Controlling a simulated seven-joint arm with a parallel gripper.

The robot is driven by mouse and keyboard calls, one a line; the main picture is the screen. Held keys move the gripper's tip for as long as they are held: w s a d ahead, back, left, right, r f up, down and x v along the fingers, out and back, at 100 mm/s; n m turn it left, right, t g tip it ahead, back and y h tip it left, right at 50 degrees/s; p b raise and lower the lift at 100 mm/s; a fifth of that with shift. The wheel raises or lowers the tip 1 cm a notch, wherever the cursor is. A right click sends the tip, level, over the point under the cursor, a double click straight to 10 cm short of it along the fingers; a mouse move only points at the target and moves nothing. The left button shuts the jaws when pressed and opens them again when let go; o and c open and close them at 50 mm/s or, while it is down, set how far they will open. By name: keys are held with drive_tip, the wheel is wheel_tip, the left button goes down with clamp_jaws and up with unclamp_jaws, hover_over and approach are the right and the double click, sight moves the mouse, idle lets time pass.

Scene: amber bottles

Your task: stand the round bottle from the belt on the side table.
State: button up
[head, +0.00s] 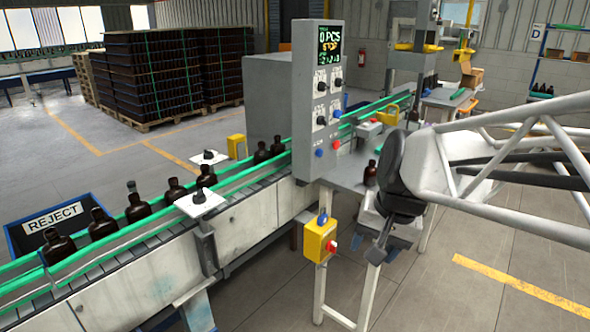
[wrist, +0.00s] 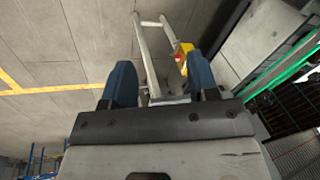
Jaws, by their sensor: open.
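Several dark amber bottles stand upright in a row on the belt (head: 157,231) in the head view, among them one at the near end (head: 57,246) and one by the white sensor plate (head: 206,176). I cannot tell which is the round one. Another dark bottle (head: 371,173) stands upright on the grey side table (head: 346,178), just left of my arm's wrist. My gripper (head: 376,252) hangs beside the table's near right side, below its top. In the wrist view my gripper (wrist: 161,88) is open, with nothing between its two blue fingers.
A tall grey control cabinet (head: 309,105) stands between belt and table. A yellow button box (head: 320,239) sits at the table's front; it also shows in the wrist view (wrist: 183,55). Green rails (head: 105,254) edge the belt. A blue REJECT bin (head: 83,203) is behind it. Floor at right is clear.

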drive_tip(key=s+f+n+h, duration=0.2)
drive_tip(key=s+n, duration=0.2)
drive_tip(key=s, duration=0.5)
drive_tip(key=shift+s+d+f, duration=0.15)
drive_tip(key=shift+s+f, duration=0.05)
drive_tip(key=shift+f, duration=0.15)
drive_tip(key=shift+o, duration=0.6)
idle(0.9)
